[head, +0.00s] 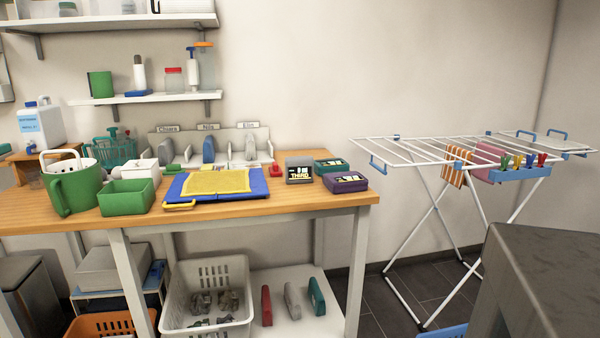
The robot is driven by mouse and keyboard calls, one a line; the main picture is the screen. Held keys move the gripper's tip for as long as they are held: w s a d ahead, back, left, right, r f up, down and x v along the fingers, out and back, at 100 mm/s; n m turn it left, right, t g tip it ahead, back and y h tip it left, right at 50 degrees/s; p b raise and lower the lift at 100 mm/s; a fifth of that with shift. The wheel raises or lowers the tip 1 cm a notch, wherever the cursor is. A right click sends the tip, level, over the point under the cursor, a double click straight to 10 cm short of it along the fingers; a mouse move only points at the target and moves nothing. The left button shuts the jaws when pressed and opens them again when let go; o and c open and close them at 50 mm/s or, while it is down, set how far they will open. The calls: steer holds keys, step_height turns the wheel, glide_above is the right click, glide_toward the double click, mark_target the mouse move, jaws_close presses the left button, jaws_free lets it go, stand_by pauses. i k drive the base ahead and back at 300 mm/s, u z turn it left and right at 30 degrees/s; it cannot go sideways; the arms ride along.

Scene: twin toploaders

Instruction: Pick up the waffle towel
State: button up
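A yellow cloth with a fine textured surface, which looks like the waffle towel (217,181), lies flat on a blue board (258,186) on the wooden table (300,197). A yellow handle or clip (180,206) shows at the board's front left edge. An orange striped cloth (456,168) and a pink cloth (489,160) hang on the white drying rack (400,150) at the right. My gripper is not in view.
A green bin (127,197) and green jug (74,190) stand left of the board. Small boxes (345,182) stand to its right, and a divided holder (230,140) behind it. A dark grey block (545,280) fills the lower right. Dark floor shows below the rack.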

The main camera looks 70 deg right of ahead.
mark_target(299, 170)
steer(key=k, duration=1.65)
steer(key=z, duration=0.4)
steer(key=i, duration=1)
